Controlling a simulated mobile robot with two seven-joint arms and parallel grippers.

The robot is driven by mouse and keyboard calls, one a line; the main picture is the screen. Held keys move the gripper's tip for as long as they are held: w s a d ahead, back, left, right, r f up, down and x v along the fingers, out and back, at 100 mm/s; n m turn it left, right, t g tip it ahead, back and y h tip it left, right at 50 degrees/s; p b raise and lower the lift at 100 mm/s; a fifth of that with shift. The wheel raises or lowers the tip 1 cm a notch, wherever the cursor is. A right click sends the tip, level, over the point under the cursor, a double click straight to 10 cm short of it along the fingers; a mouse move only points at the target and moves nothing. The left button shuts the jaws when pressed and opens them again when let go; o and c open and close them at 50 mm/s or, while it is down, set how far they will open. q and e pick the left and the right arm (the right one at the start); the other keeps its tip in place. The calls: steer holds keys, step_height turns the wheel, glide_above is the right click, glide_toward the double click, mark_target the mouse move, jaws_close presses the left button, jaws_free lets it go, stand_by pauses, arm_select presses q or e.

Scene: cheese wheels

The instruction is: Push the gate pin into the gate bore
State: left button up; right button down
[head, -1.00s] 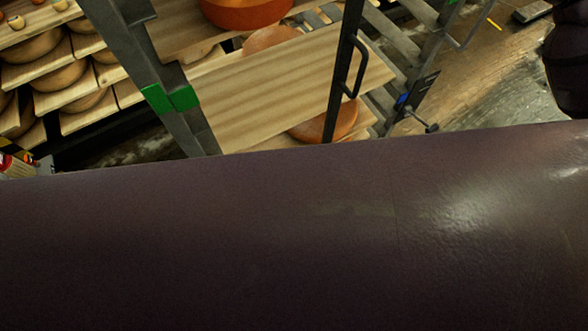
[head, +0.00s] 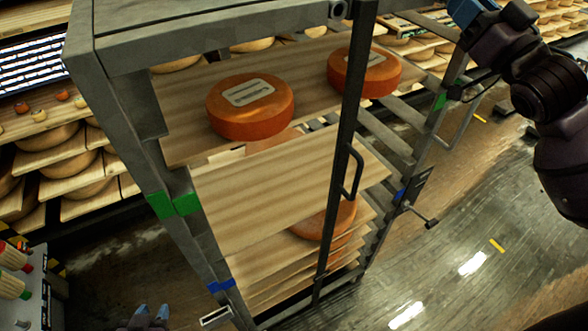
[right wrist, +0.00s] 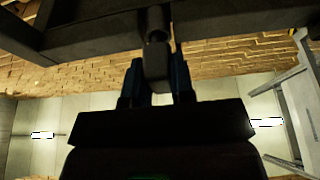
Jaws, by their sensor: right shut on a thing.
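My right gripper (right wrist: 158,68) is shut on a dark grey block with a rounded stem, which looks like the gate pin (right wrist: 156,45). The pin points up towards a dark bar (right wrist: 90,32) in the right wrist view; I cannot tell whether it has entered anything. In the head view the right gripper (head: 470,10) is cut by the top edge. The gate (head: 344,160) is a dark upright bar with a handle on the rack front. A round opening, possibly the gate bore (head: 339,9), shows at its top. My left gripper (head: 150,317) is open and empty at the bottom edge.
The grey rack (head: 120,130) holds wooden boards and orange cheese wheels (head: 250,125). A latch lever (head: 430,222) sticks out at its right. The wet floor (head: 460,260) at right is clear.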

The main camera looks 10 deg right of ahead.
steer(key=shift+s, duration=0.1)
steer(key=shift+s+d, duration=0.2)
steer(key=shift+s, duration=0.2)
steer(key=shift+s+d, duration=0.3)
steer(key=shift+s, duration=0.5)
steer(key=shift+s+d, duration=0.3)
steer(key=shift+s, duration=0.45)
steer(key=s, duration=0.1)
steer(key=s+d, duration=0.1)
steer(key=shift+s, duration=0.3)
stand_by(0.4)
stand_by(0.4)
